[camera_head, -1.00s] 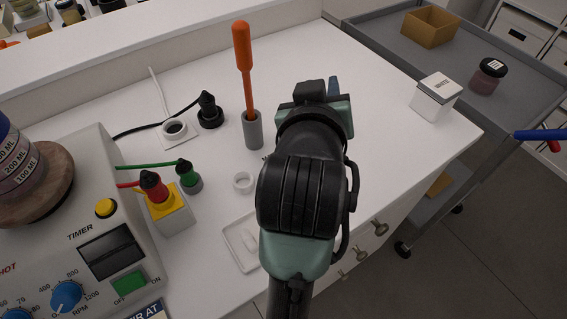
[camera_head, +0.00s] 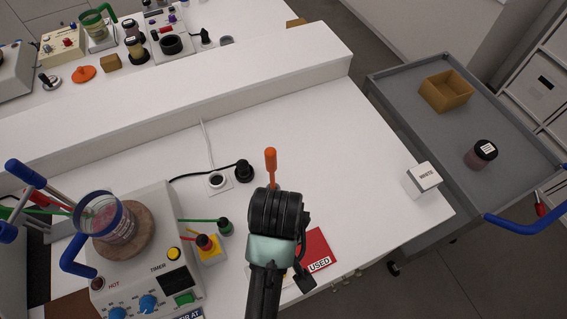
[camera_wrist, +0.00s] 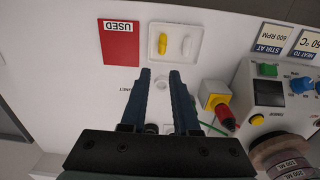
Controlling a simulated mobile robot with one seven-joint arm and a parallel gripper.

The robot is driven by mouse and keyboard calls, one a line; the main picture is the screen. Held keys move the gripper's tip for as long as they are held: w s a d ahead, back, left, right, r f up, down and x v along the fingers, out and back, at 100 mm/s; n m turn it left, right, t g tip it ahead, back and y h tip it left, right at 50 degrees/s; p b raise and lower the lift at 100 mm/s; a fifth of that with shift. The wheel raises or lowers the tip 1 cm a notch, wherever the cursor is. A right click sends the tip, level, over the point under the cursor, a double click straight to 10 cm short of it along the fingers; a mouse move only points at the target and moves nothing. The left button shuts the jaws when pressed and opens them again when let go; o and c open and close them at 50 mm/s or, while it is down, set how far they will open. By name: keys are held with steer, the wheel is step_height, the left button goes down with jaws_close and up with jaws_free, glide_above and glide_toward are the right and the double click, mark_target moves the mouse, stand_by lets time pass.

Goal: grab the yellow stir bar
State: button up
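The yellow stir bar (camera_wrist: 162,43) lies in a small white tray (camera_wrist: 152,55) in the wrist view, beside a white stir bar (camera_wrist: 186,45). My gripper (camera_wrist: 160,72) is open, its two dark fingers apart with nothing between them. In that picture the fingertips are just below the tray's lower edge; their height above the table is hard to tell. In the head view my arm hides the tray, the stir bars and my fingertips.
A red USED card (camera_head: 317,252) lies beside the tray. A hot plate (camera_head: 150,262) bearing a beaker (camera_head: 105,222) stands left. A yellow block with a red plug (camera_wrist: 216,100) is close to my fingers. An orange-handled tool (camera_head: 270,165) stands behind my wrist.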

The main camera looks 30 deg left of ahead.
steer(key=f, duration=0.7)
steer(key=shift+s+p, duration=0.3)
steer(key=shift+p, duration=0.05)
steer(key=shift+w+a+f+p, duration=0.15)
steer(key=shift+f+p, duration=0.2)
steer(key=shift+f, duration=1.1)
steer(key=shift+w+a+f+p, duration=0.15)
steer(key=shift+f+p, duration=0.15)
steer(key=shift+f, duration=1.15)
jaws_close()
